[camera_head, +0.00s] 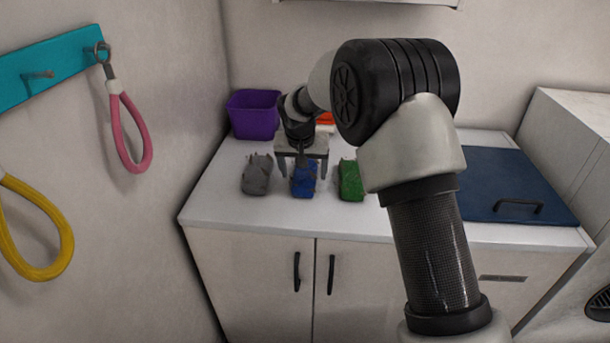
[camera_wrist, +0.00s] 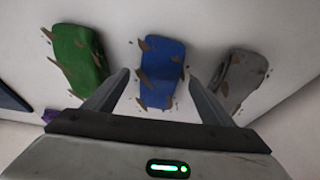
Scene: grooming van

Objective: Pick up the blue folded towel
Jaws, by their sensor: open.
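The blue folded towel (camera_head: 304,181) lies on the white counter, between a grey towel (camera_head: 257,175) and a green towel (camera_head: 350,181). It has brown patches on it, seen in the wrist view (camera_wrist: 162,72). My gripper (camera_head: 303,172) is open and empty above the blue towel. In the wrist view its two fingers (camera_wrist: 160,85) point toward the towel, one on each side of its near part. I cannot tell how high the fingertips are above the counter. In the wrist view the green towel (camera_wrist: 78,58) is at left and the grey towel (camera_wrist: 240,78) at right.
A purple bin (camera_head: 253,116) stands at the back left of the counter (camera_head: 220,200). An orange-red thing (camera_head: 325,119) is partly hidden behind my arm. A blue panel with a black handle (camera_head: 510,183) lies at right. Pink (camera_head: 130,135) and yellow (camera_head: 45,270) loops hang on the left wall.

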